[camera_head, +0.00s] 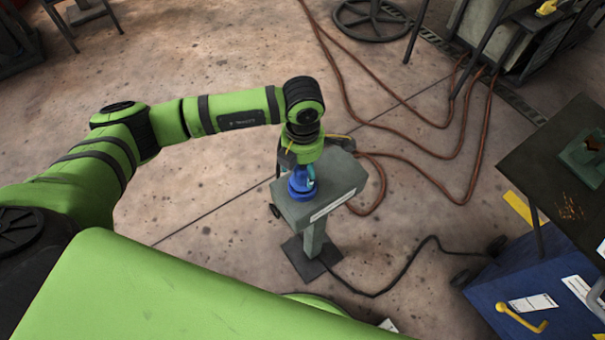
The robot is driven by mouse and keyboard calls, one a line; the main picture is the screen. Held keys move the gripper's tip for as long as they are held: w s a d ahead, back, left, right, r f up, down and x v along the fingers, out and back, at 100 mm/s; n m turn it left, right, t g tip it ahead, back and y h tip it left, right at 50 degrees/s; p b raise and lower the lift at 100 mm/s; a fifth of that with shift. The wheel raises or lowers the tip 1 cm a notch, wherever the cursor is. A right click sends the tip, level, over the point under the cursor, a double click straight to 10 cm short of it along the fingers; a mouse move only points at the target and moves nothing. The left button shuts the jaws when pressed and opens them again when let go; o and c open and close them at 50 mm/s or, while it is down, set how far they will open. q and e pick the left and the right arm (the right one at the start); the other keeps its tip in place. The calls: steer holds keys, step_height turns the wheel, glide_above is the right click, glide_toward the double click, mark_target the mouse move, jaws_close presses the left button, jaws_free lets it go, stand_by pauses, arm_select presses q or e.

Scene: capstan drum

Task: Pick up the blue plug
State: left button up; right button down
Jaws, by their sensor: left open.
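The blue plug (299,186) stands on the top of a grey pedestal (337,180), towards its left side. My left arm comes in from the left and bends down over the pedestal. My left gripper (298,172) points down right over the plug, and its open fingers are at the plug's upper part. The gripper and wrist hide the top of the plug, so I cannot tell whether the fingers touch it. My right gripper is not in view.
Reddish-brown hoses (463,150) run over the floor behind the pedestal. A black cable (385,290) leads from its base to the right. A blue cabinet (535,290) and a dark table (540,165) stand at the right. The floor left of the pedestal is clear.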

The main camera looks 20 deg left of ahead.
arm_select(q)
steer(key=shift+f, duration=0.95)
steer(key=shift+c, duration=0.4)
jaws_close()
